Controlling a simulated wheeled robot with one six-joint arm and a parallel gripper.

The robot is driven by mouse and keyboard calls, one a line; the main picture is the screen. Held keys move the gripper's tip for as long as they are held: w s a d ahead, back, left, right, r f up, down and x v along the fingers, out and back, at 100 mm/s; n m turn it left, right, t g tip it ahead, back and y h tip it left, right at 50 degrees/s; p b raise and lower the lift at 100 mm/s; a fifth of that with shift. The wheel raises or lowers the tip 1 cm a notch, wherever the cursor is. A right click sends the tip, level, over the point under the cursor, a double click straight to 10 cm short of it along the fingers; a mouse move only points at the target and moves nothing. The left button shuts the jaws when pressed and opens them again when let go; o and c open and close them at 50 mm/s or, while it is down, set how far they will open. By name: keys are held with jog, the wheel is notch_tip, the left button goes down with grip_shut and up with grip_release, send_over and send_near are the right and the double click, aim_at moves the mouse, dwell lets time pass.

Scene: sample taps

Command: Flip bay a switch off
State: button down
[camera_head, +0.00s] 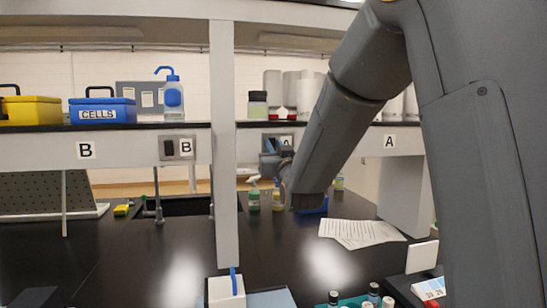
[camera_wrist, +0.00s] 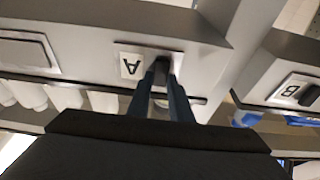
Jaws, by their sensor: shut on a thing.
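The bay A switch plate (camera_head: 286,138) is on the front of the shelf beam, right of the white post, partly hidden behind my gripper (camera_head: 271,148). In the wrist view, which is upside down, the plate with its "A" label (camera_wrist: 131,66) is close ahead. My gripper's blue fingers (camera_wrist: 164,72) reach the plate beside the label and are shut on the bay A switch (camera_wrist: 164,67). The switch is mostly hidden between the fingertips, so its position cannot be told.
The bay B switch plate (camera_head: 186,147) is left of the post (camera_head: 224,120). A wash bottle (camera_head: 172,95) and blue CELLS box (camera_head: 102,108) stand on the shelf above. Below are bottles (camera_head: 253,198), papers (camera_head: 360,232) and a sink (camera_head: 185,206). The middle bench is mostly clear.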

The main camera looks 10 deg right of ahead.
jog(key=shift+f+t+b, duration=0.2)
jog(key=shift+t+b, duration=0.5)
jog(key=shift+b, duration=1.55)
jog(key=c, duration=1.6)
grip_release()
jog(key=shift+b+v, duration=1.15)
jog(key=shift+v, duration=2.8)
